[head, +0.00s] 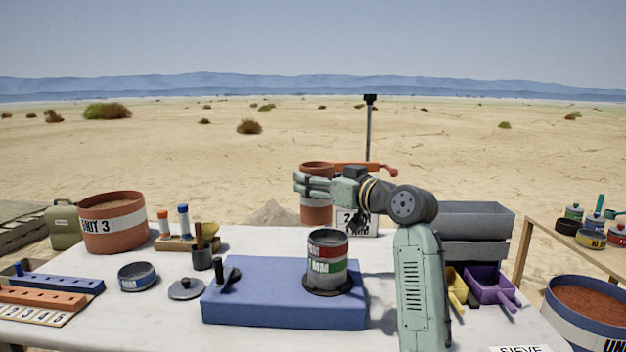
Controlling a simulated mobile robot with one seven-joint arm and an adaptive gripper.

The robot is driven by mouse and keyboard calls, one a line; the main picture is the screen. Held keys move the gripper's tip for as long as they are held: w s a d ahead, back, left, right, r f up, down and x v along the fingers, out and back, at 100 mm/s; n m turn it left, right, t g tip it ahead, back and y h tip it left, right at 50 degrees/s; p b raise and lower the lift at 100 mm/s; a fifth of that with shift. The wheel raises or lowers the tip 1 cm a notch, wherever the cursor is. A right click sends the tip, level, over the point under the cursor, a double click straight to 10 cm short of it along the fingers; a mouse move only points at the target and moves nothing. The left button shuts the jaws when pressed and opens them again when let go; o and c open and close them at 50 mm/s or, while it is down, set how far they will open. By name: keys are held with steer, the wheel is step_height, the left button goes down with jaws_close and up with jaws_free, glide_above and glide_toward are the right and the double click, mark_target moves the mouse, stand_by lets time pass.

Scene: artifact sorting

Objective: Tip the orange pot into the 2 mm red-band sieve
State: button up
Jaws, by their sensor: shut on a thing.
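My gripper (312,186) is shut on the orange pot (316,214), its fingers across the pot's side. The pot looks upright and is held up behind the sieve stack, a little left of it in the picture. Its long handle points right, behind my wrist. The red-band sieve (327,249) is the upper part of the stack, above a green-band sieve (328,265) marked MM. The stack stands on a dark ring on the right part of a blue block (270,310). The pot's contents are hidden.
Left on the table are a lidless grey sieve (137,277), a grey lid (186,289), a dark cup (202,259) and a large UNIT 3 pot (113,224). Right are grey bins (470,219) and purple (492,287) and yellow scoops. A size card (357,223) stands behind the stack.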

steer(key=shift+f+b, duration=0.9)
steer(key=shift+f, duration=0.4)
steer(key=shift+s+a+r+m+p, duration=0.15)
steer(key=shift+r+m+p, duration=0.25)
steer(key=shift+m+p, duration=0.4)
steer(key=shift+s+a+r+m, duration=0.1)
steer(key=shift+s+r+m, duration=0.1)
steer(key=shift+m, duration=0.6)
steer(key=shift+m+p, duration=0.45)
steer(key=shift+m, duration=0.35)
steer(key=shift+f+m, duration=0.25)
steer(key=shift+m, duration=0.05)
steer(key=shift+s+a+r+m+p, duration=0.1)
steer(key=shift+a+m+p, duration=0.05)
steer(key=shift+m+p, duration=0.5)
steer(key=shift+f, duration=0.2)
steer(key=shift+m+p, duration=0.25)
steer(key=shift+p, duration=0.1)
